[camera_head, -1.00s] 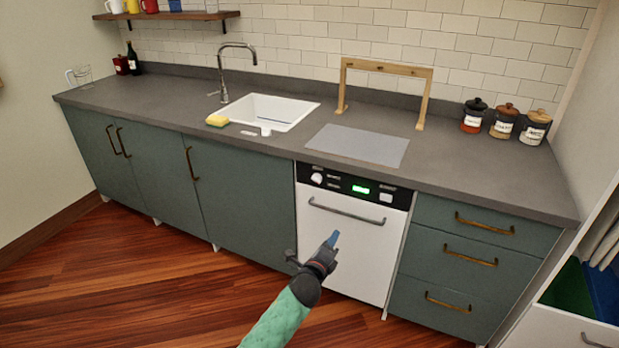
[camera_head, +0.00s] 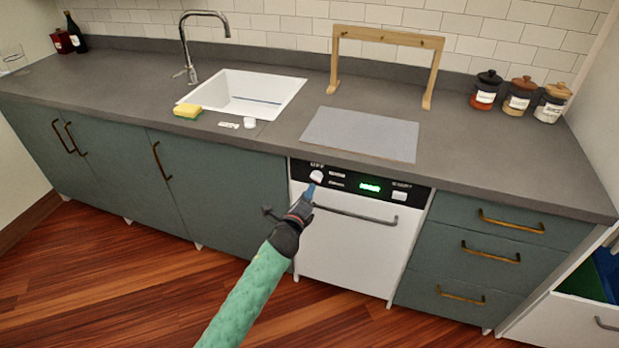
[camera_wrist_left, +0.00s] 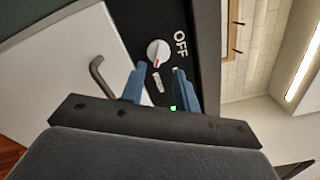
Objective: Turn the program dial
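The program dial (camera_head: 317,177) is a round white knob at the left end of the dishwasher's black control panel (camera_head: 345,181), under the word OFF. In the left wrist view the dial (camera_wrist_left: 158,50) shows a red mark, just beyond my fingertips. My left gripper (camera_head: 310,190) is in front of the panel, just below the dial. In the left wrist view its two blue fingers (camera_wrist_left: 160,70) are apart, with nothing held between them. Whether they touch the dial I cannot tell. My right gripper is not in view.
The dishwasher door (camera_head: 345,245) is closed, with a bar handle (camera_head: 355,214) below the panel. A green display (camera_head: 370,187) and a white button (camera_head: 399,195) sit right of the dial. The counter (camera_head: 480,175) overhangs above.

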